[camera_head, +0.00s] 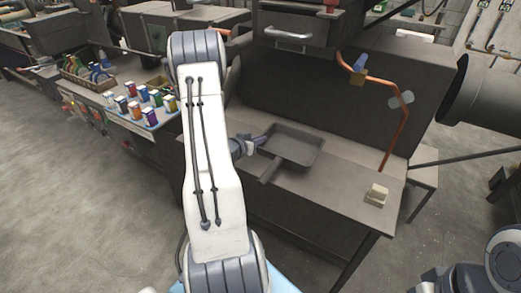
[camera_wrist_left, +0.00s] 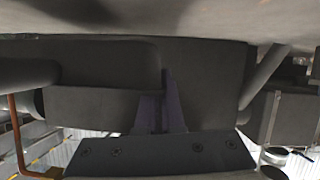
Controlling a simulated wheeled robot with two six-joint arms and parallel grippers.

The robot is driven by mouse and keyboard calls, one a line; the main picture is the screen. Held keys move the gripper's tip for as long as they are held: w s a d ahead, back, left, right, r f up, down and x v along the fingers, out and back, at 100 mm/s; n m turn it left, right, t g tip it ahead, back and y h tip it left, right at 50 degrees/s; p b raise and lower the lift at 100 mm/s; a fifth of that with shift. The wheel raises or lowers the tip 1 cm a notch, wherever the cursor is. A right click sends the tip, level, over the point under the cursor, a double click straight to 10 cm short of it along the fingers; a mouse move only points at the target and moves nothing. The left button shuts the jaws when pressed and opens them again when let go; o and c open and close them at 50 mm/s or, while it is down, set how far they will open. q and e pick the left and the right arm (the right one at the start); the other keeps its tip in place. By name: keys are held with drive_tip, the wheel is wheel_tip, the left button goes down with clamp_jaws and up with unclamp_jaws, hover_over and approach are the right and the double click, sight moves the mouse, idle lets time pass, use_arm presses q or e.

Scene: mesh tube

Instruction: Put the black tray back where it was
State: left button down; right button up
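The black tray (camera_head: 294,144) is a shallow square pan with a short handle pointing toward the front edge of the grey bench. It looks level, at or just over the bench top; any gap beneath it cannot be told. My left gripper (camera_head: 256,142) reaches its left side, and the fingers seem closed on the rim. In the left wrist view, the two bluish fingers (camera_wrist_left: 160,112) stand close together, with the dark tray wall (camera_wrist_left: 104,102) at them and part of one finger hidden behind it. My right gripper is out of view; only part of my right arm shows at lower right.
A small pale block (camera_head: 377,193) lies on the bench's right end (camera_head: 345,185). An orange bent pipe (camera_head: 398,130) rises behind it. Several coloured cans (camera_head: 140,103) stand on a blue-edged tray at the left. A metal box with a handle (camera_head: 290,34) hangs above.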

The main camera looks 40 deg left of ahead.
use_arm(q)
drive_tip(key=shift+a+f, duration=0.55)
drive_tip(key=shift+a, duration=0.35)
drive_tip(key=shift+f+p, duration=0.35)
drive_tip(key=shift+f, duration=1.7)
drive_tip(key=c, duration=1)
unclamp_jaws()
drive_tip(key=shift+c, duration=0.2)
